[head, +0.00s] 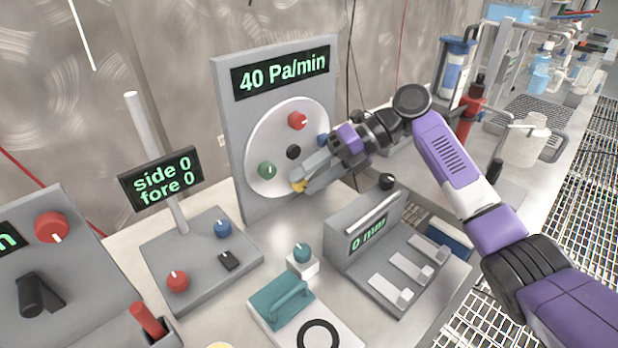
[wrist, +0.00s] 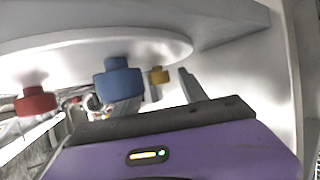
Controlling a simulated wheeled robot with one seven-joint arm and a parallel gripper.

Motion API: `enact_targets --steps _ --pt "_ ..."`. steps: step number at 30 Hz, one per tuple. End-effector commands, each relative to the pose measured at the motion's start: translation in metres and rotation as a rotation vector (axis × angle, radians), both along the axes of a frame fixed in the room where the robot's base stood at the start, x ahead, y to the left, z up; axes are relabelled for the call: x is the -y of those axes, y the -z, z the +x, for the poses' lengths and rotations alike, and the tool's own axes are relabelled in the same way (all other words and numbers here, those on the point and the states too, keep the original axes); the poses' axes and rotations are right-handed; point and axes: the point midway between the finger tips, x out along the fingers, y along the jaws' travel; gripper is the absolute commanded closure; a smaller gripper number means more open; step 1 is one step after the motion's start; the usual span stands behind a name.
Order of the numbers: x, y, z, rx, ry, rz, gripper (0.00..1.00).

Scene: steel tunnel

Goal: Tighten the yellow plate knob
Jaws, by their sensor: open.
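The yellow plate knob (head: 299,186) sits low on a round white plate (head: 262,137) on an upright grey panel. In the head view my gripper (head: 304,177) is right at it and partly covers it. In the wrist view the yellow knob (wrist: 159,75) shows small, just left of a grey finger of my gripper (wrist: 174,82). My gripper is open. I cannot tell whether the fingers touch the knob. A red knob (head: 297,121), a green knob (head: 267,170), a blue knob (head: 323,140) and a black hub (head: 293,152) are on the same plate.
The panel display (head: 281,71) reads 40 Pa/min. Below stand a grey box (head: 370,230) reading 0 mm, a teal handle block (head: 288,300) and a side/fore display (head: 161,178) on a post. In the wrist view the blue knob (wrist: 118,80) is close to my gripper.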

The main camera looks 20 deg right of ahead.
Motion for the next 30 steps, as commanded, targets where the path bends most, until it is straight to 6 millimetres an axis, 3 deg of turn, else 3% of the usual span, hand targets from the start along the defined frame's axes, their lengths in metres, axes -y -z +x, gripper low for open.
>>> enact_targets --steps 15,30 --pt "0.058 -0.037 -0.008 0.0 0.002 0.0 0.5" --pt "0.063 -0.042 -0.009 -0.011 0.013 0.0 0.5"
